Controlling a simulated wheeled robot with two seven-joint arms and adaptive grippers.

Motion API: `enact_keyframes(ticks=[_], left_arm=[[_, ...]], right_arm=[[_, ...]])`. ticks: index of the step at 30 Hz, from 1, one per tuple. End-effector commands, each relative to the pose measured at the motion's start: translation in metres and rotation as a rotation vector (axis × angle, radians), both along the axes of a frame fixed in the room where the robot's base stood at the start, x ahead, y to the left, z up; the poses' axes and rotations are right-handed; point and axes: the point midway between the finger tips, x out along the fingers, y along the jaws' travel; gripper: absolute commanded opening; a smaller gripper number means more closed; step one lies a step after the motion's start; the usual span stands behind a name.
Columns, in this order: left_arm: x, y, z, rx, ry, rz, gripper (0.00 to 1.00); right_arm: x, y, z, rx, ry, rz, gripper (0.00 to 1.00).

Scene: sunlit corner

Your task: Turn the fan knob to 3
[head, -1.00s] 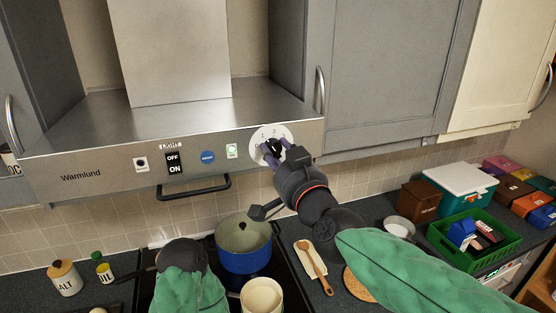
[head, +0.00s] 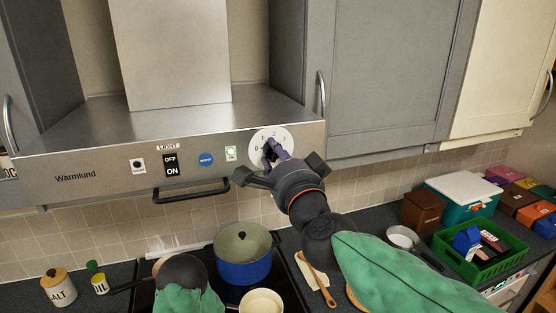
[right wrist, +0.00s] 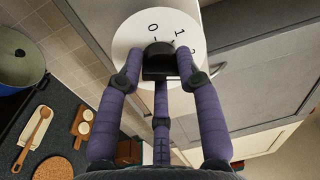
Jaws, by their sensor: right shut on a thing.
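The fan knob (right wrist: 158,62) is black and sits on a round white dial (head: 287,134) at the right end of the hood front. In the head view the digits 0, 1, 2 and 3 run around the upper dial. My right gripper (head: 272,153) is at the dial, with its purple fingers shut on the knob. In the right wrist view, the right gripper (right wrist: 161,68) has a finger on either side of the knob and a third below. The fingers hide part of the knob, so its pointed number cannot be told. My left gripper does not show, only that arm's sleeve.
The hood (head: 100,172) carries a light switch (head: 171,165), a blue badge and a black bar handle (head: 191,190) left of my right gripper. Below, a blue pot (head: 243,270) and a cream pot (head: 262,302) stand on the hob. Cabinet doors (head: 395,80) are to the right.

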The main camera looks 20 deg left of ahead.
Motion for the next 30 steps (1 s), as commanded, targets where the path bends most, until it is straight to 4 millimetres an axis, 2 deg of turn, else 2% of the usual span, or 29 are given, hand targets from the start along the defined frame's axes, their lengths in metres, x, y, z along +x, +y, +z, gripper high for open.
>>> enact_keyframes(ticks=[1,15,30], left_arm=[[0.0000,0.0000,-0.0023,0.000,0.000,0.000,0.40],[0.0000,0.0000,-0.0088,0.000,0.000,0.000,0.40],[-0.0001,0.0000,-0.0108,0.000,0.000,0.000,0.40]], right_arm=[[-0.0012,0.0056,-0.0104,0.025,0.037,0.010,0.03],[-0.0016,0.0063,-0.0081,0.346,0.255,0.008,0.03],[-0.0017,0.0060,-0.0057,0.481,0.343,0.006,0.03]])
